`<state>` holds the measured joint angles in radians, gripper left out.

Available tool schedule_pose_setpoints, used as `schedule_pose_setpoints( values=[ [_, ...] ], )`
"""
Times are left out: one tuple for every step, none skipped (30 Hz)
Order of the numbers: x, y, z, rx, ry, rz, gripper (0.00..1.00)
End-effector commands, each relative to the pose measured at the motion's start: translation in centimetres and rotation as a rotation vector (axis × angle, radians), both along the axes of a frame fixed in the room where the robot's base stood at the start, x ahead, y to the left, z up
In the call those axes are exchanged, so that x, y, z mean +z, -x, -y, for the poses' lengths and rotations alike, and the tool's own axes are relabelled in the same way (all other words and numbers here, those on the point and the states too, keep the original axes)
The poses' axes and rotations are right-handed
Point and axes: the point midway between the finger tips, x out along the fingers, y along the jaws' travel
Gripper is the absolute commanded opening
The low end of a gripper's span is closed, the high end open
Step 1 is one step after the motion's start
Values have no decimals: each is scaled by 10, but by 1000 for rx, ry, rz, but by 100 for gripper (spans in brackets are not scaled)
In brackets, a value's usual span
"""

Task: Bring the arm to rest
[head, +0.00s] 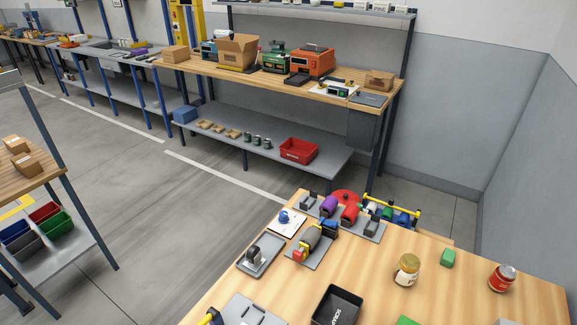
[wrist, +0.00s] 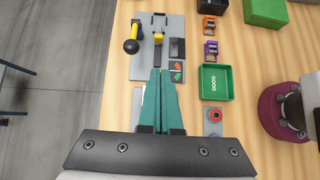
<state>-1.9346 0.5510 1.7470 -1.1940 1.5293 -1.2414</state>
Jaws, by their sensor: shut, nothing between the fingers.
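My gripper (wrist: 160,76) shows in the wrist view with its two long teal fingers side by side and touching, nothing between them. It points over a wooden table (wrist: 191,68). Its tips overlap the near edge of a grey plate (wrist: 144,68) that carries a yellow lever (wrist: 134,31) with a black ball and a small red and green switch panel (wrist: 176,71). Whether the fingers touch the plate I cannot tell. My gripper does not show in the head view.
Right of my fingers are a green tray (wrist: 207,94), a red button (wrist: 215,115) and a maroon round base (wrist: 270,113). In the head view a jar (head: 407,270), a red can (head: 501,278) and a black bin (head: 335,307) stand on the table. Open floor (head: 150,240) lies left.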

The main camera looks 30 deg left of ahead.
Motion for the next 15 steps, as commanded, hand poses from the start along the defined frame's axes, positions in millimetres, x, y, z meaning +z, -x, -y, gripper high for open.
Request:
schedule_pose_setpoints(
  values=[
    [-1,-13,4,-81,-27,-18,0],
    [-2,-26,8,-170,-59,-36,0],
    [-5,-48,16,-338,-120,-69,0],
    [-6,-67,25,-498,-179,-93,0],
    [-8,-87,36,-683,-245,-115,0],
    [-8,-114,54,-950,-341,-137,0],
    [-7,-133,69,-1151,-412,-145,0],
    [-3,-151,88,-1344,-477,-147,0],
    [7,-170,118,-1587,-557,-143,0],
    [15,-181,144,-1759,-612,-138,0],
    [24,-189,173,-1920,-664,-130,0],
    [34,-192,211,-2133,-732,-115,0],
    [40,-190,238,-2289,-785,-102,0],
    [45,-185,262,-2441,-840,-87,0],
    [49,-175,289,-2631,-912,-64,0]
  ],
)
